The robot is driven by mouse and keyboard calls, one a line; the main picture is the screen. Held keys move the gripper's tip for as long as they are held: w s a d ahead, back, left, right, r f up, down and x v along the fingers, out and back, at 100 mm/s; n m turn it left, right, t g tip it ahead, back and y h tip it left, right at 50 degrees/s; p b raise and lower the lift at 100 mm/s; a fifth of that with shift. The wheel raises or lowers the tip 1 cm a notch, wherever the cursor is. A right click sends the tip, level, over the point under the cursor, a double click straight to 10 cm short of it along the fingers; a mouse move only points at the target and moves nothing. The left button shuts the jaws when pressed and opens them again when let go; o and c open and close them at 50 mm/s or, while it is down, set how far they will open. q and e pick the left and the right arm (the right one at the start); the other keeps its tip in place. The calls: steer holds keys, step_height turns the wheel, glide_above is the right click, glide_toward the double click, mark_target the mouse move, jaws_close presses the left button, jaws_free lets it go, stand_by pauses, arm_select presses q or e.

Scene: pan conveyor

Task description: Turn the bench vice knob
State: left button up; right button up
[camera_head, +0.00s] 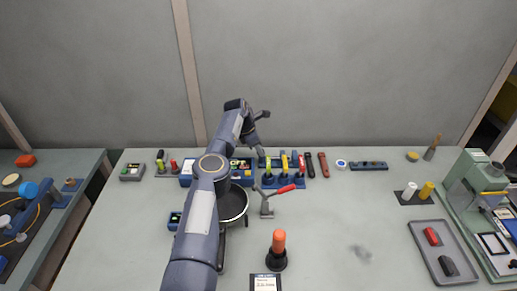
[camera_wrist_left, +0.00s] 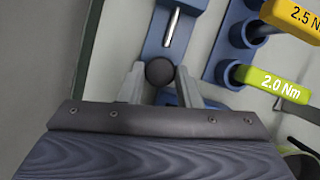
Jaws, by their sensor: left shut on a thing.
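The left wrist view shows part of the blue bench vice (camera_wrist_left: 152,45) with a bright metal rod running along it. A dark round knob (camera_wrist_left: 160,72) sits at the near end. My left gripper (camera_wrist_left: 160,78) has one grey finger on each side of the knob and is shut on it. In the head view my left arm reaches to the back of the bench, and the left gripper (camera_head: 262,157) points down left of the blue driver rack (camera_head: 285,184). The vice and knob are largely hidden there. My right gripper is not in view.
Close to the gripper are upright torque drivers, including a green one marked 2.0 Nm (camera_wrist_left: 272,83) and a yellow one marked 2.5 Nm (camera_wrist_left: 295,18).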

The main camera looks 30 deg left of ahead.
arm_select(q)
steer(key=o, duration=1)
steer(key=shift+c, duration=0.2)
steer(key=b+v, duration=0.1)
steer(key=v, duration=0.6)
steer(key=shift+r, duration=0.35)
steer(key=shift+s+a, duration=0.1)
